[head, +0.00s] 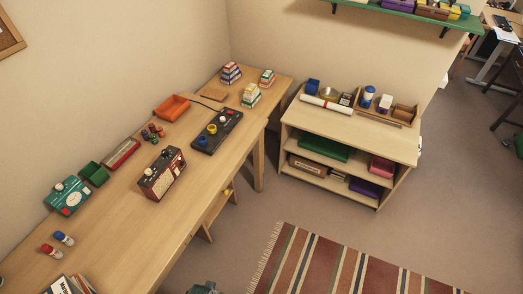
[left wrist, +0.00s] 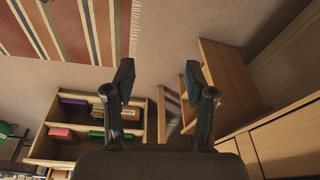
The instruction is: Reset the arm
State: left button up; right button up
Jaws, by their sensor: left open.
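My left gripper (left wrist: 157,76) shows in the left wrist view with its two dark fingers spread wide apart. It is open, and only bare floor shows between the fingertips. It touches nothing that I can see. In the head view a small dark grey-green part of my own body shows at the bottom edge, and I cannot tell which part it is. My right gripper is in neither view.
A low shelf (head: 350,128) stands against the wall. A striped rug (head: 330,262) lies on the floor, with bare floor around it.

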pick_arm(q)
jog(key=s+a+f, duration=0.1)
jog(key=s+f, duration=0.8)
jog(key=f, duration=0.2)
jog(key=s+a+f+g, duration=0.1)
jog(key=s+a+f, duration=0.1)
jog(key=s+f, duration=0.7)
notch_tip(320, 180, down, 3)
jog(key=shift+a+g, duration=0.25)
jog(key=shift+g, duration=0.05)
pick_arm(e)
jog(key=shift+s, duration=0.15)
pick_arm(q)
jog(key=shift+a, duration=0.1)
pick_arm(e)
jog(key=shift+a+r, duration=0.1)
pick_arm(q)
jog(key=shift+d, duration=0.2)
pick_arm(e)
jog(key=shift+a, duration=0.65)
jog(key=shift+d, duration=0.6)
